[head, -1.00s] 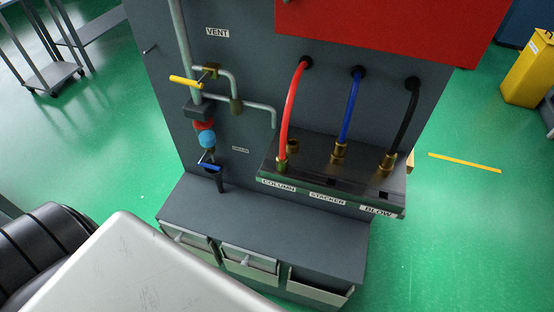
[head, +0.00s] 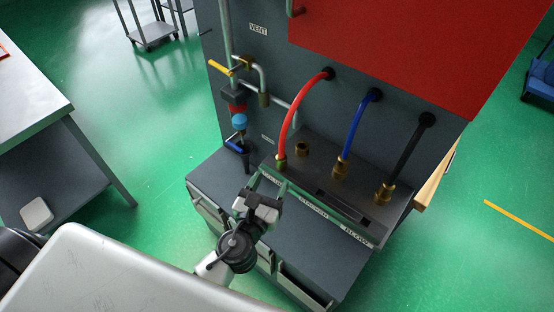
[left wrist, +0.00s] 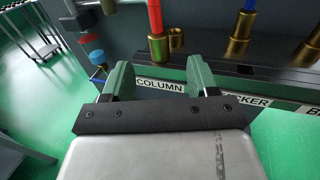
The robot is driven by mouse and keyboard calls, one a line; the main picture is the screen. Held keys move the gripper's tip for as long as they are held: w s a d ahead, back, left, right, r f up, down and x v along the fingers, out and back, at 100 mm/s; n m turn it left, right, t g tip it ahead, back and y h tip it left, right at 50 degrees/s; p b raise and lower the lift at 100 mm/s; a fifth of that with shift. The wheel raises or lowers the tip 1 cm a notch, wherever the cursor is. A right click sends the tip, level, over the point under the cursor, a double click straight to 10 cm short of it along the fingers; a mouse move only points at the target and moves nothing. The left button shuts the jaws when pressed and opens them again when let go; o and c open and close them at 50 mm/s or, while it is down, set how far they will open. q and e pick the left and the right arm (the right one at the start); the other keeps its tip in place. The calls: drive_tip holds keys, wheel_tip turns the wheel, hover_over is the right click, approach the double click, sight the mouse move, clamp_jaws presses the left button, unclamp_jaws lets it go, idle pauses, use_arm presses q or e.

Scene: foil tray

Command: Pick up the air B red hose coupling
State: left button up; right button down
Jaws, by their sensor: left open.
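The red hose (head: 297,110) arches from the dark panel down to a brass coupling (head: 281,161) at the left of the metal manifold block. In the left wrist view the brass coupling (left wrist: 158,48) stands upright under the red hose, beyond and between my fingertips. My left gripper (head: 271,180) is open and empty, just in front of the block near the COLUMN label. Its two green fingers (left wrist: 161,78) point toward the coupling without touching it. My right gripper is not in view.
An empty brass fitting (head: 302,149) sits right beside the red hose's coupling. Blue (head: 357,125) and black (head: 411,150) hoses with brass couplings stand farther right. A blue-handled valve (head: 235,145) and pipes are at left. A grey ledge with drawers lies below.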

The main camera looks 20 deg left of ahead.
sight(279, 163)
use_arm(q)
drive_tip(key=w+p, duration=0.1)
drive_tip(key=w, duration=0.3)
drive_tip(key=shift+w+a, duration=0.15)
drive_tip(key=shift+w, duration=0.55)
drive_tip(key=w, duration=0.2)
drive_tip(key=w+p, duration=0.1)
drive_tip(key=w, duration=0.1)
drive_tip(key=shift+w+d, duration=0.2)
drive_tip(key=shift+w, duration=0.15)
drive_tip(key=shift+s+r, duration=0.1)
drive_tip(key=shift+s, duration=0.05)
drive_tip(key=shift+c, duration=1)
drive_tip(key=c, duration=0.8)
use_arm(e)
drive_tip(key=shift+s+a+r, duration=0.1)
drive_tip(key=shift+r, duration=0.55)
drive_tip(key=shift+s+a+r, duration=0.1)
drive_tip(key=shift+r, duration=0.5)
